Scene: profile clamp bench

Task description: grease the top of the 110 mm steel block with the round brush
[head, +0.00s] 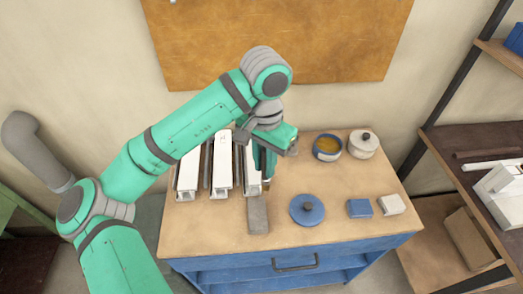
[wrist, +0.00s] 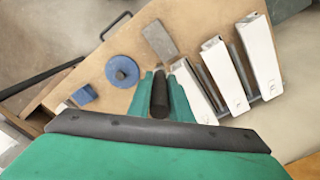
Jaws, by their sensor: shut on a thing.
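A grey oblong block (head: 257,214), which looks like the steel block, lies flat near the bench's front edge. It also shows in the wrist view (wrist: 160,40), beyond my fingertips and apart from them. My gripper (head: 266,168) is above the bench, behind the block and beside the right-hand white profile. In the wrist view my gripper (wrist: 160,86) is shut on a dark round piece (wrist: 159,100), which looks like the round brush's handle. The bristles are hidden. An open blue pot with amber grease (head: 328,147) stands at the back right.
A blue knobbed lid (head: 307,209) lies right of the block, with a blue block (head: 360,208) and a white block (head: 391,204) further right. A lidded cream pot (head: 364,143) stands beside the open pot. White profiles (head: 222,165) and dark rods fill the bench's left side.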

